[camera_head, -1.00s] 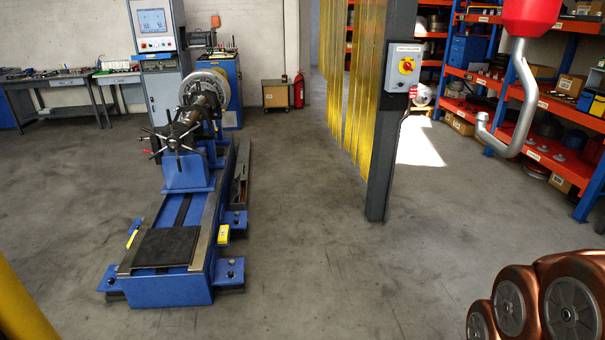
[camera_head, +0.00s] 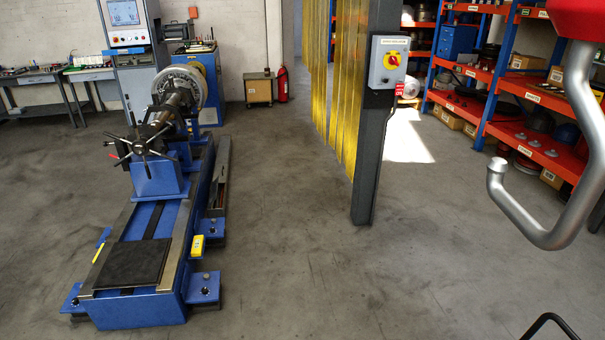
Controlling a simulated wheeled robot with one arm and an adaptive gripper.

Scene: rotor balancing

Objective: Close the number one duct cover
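I cannot make out a cover marked number one in this view. A narrow grey trough-like part (camera_head: 219,185) runs along the right side of the blue balancing machine (camera_head: 140,312). Something reddish shows inside it, but I cannot tell whether it is a duct or whether a cover lies on it. A dark flat plate (camera_head: 138,262) lies on the near end of the machine bed. My gripper is not in view.
A dark post (camera_head: 367,160) with a grey switch box (camera_head: 389,63) stands right of centre beside yellow strip curtains (camera_head: 343,95). A red body with a bent silver tube (camera_head: 552,235) hangs at the right. Floor between machine and post is clear.

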